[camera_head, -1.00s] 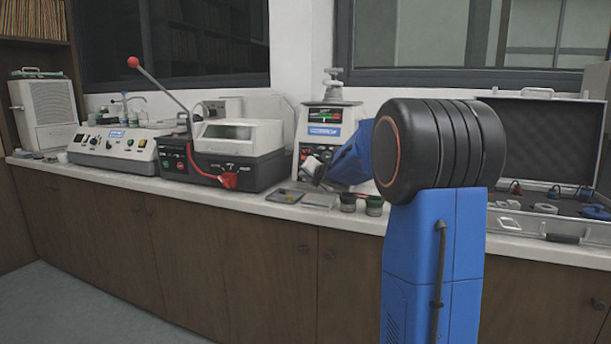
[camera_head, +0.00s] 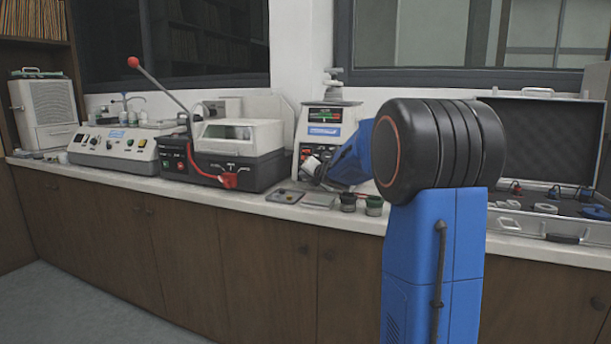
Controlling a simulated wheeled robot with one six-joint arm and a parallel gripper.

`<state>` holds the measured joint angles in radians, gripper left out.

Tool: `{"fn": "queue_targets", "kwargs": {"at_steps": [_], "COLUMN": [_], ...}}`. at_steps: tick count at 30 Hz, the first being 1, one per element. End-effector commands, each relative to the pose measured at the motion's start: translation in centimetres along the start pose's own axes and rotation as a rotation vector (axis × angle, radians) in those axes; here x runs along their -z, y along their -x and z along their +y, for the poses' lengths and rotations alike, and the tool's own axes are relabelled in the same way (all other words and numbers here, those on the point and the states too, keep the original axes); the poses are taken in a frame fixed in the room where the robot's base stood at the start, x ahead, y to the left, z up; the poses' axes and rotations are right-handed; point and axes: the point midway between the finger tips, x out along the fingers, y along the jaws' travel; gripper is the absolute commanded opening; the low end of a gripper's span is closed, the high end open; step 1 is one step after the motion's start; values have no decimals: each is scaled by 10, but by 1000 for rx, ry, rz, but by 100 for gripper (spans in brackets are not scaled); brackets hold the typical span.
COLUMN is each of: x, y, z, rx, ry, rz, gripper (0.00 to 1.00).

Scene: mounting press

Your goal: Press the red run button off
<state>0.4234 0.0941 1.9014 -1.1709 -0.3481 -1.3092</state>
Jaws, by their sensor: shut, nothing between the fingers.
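The machine with a display and blue label (camera_head: 324,125) stands at the back of the counter, behind my arm. My gripper (camera_head: 309,168) is small in the view, at the end of the blue arm, close in front of this machine's lower front panel. It is shut and empty. Whether it touches the panel cannot be told. A small red spot (camera_head: 180,166) shows on the front of the black and white machine (camera_head: 222,160) to the left; I cannot tell for sure which control is the run button.
A long lever with a red knob (camera_head: 133,62) rises from the black machine, with a red handle (camera_head: 229,180) at its front. Small trays (camera_head: 285,196) and dark jars (camera_head: 348,202) lie in front of my gripper. An open case (camera_head: 540,226) is at right.

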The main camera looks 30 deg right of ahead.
Motion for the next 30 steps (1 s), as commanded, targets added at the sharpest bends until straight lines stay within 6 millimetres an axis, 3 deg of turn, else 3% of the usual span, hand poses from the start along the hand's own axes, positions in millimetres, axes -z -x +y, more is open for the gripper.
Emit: {"fn": "queue_targets", "kwargs": {"at_steps": [30], "x": [-5], "y": [-6], "z": [-4], "rx": [0], "ry": [0], "rz": [-1], "gripper": [0]}}
